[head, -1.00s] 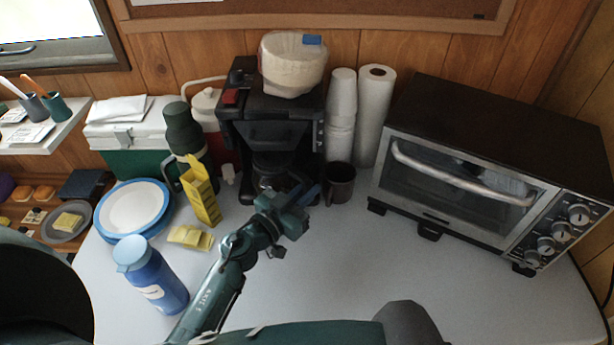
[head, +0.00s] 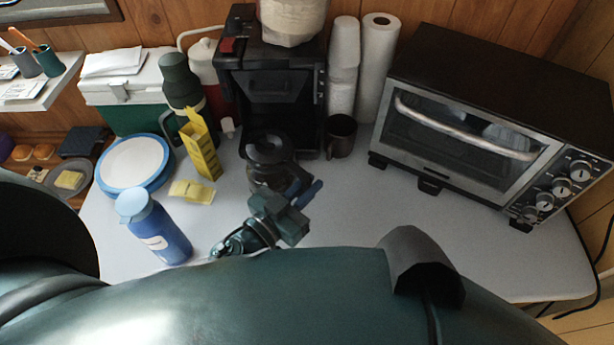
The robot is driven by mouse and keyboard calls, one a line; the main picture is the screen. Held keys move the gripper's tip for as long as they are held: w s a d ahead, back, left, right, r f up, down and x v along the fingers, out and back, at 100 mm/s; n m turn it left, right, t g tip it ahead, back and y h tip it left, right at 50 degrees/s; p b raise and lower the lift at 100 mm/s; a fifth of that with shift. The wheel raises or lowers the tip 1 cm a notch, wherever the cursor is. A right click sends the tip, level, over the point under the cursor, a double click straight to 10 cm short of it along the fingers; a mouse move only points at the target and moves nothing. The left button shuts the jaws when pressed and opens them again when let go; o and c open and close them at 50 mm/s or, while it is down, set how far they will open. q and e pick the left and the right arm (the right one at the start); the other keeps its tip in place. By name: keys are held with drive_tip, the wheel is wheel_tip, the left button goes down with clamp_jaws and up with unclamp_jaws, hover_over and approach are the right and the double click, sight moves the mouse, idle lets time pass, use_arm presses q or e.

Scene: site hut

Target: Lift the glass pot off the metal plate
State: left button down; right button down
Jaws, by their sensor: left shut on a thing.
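The glass pot (head: 266,176), with a black lid, is in front of the black coffee maker (head: 270,86), clear of its bay. My left gripper (head: 304,194) is shut on the pot's handle at the pot's lower right; the jaws and wrist hide most of the handle. The pot looks upright. I cannot tell how high its base is above the table. The metal plate at the foot of the coffee maker is hidden behind the pot. My right gripper is not in view.
A dark mug (head: 340,136) stands right of the coffee maker, near the paper cups and a paper roll (head: 375,70). A toaster oven (head: 470,125) fills the right. A yellow carton (head: 202,148) and a blue bottle (head: 155,228) stand left. The table's middle right is clear.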

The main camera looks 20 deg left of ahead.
use_arm(q)
drive_tip(key=shift+s+d+r, duration=0.1)
drive_tip(key=shift+s+r, duration=0.05)
drive_tip(key=shift+s, duration=0.3)
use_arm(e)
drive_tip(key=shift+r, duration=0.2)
use_arm(q)
drive_tip(key=shift+r+p, duration=0.15)
drive_tip(key=shift+p, duration=0.25)
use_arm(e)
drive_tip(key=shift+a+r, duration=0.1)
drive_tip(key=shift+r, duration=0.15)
use_arm(q)
drive_tip(key=shift+r, duration=0.1)
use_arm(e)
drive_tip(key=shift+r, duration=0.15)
use_arm(q)
drive_tip(key=shift+s, duration=0.1)
